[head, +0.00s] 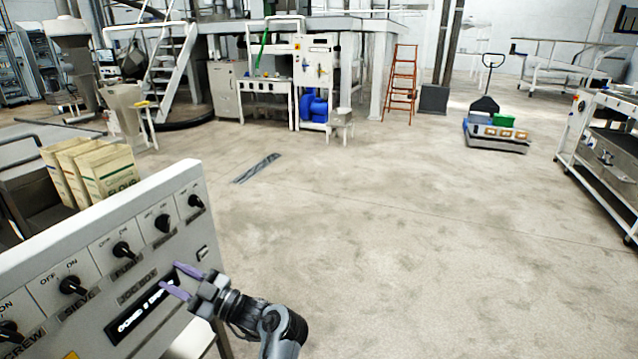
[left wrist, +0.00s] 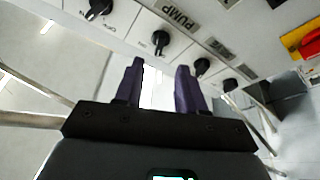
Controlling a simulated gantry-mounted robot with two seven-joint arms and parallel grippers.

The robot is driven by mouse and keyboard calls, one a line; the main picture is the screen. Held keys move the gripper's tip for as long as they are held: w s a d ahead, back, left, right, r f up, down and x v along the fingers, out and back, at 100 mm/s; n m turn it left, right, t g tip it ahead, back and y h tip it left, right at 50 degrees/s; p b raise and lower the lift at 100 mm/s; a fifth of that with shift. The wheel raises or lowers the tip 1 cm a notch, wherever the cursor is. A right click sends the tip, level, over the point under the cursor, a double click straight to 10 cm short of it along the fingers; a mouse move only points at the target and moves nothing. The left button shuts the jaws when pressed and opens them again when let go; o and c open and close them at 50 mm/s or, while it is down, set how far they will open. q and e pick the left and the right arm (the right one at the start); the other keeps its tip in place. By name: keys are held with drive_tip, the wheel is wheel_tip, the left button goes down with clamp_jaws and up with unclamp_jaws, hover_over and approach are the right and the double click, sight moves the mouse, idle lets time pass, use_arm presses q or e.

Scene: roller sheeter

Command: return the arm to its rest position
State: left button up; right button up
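My left gripper (head: 182,281) is in front of the grey control panel (head: 60,245) at the lower left of the head view. Its two purple fingers stand apart with nothing between them. In the left wrist view the open fingers (left wrist: 160,85) point toward the panel face (left wrist: 60,50), below a row of black knobs. I cannot tell whether the fingertips touch the panel. My right gripper does not show in either view.
The panel carries several black rotary knobs (head: 123,250). Flour bags (head: 105,172) stand behind it. A pallet truck (head: 496,132) with boxes stands far right, and a white machine (head: 610,150) at the right edge. The middle floor (head: 380,220) is clear.

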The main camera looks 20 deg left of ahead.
use_arm(q)
wheel_tip(320, 180, down, 3)
drive_tip(key=w+a+m+t+h+p, duration=0.25)
drive_tip(key=m+t+h+p, duration=0.45)
drive_tip(key=t, duration=0.6)
drive_tip(key=s+d+f+m+t+h+p, duration=0.1)
drive_tip(key=s+d+f+m+h+p, duration=0.15)
drive_tip(key=d+m+h, duration=0.5)
drive_tip(key=s+d+f+m+h+p, duration=0.1)
drive_tip(key=s+d+f+m+h, duration=0.3)
drive_tip(key=d, duration=0.6)
drive_tip(key=s+d+f+m+g+h+p, duration=0.15)
drive_tip(key=s+d+m+g, duration=0.3)
drive_tip(key=s, duration=0.55)
drive_tip(key=s+d+m+g+h+p, duration=0.2)
drive_tip(key=s+d+m+g+p, duration=0.3)
drive_tip(key=s, duration=0.6)
wheel_tip(320, 180, up, 37)
drive_tip(key=w+d+n+t+p, duration=0.1)
drive_tip(key=t+p, duration=0.1)
drive_tip(key=p, duration=3.3)
drive_tip(key=shift+r, duration=0.2)
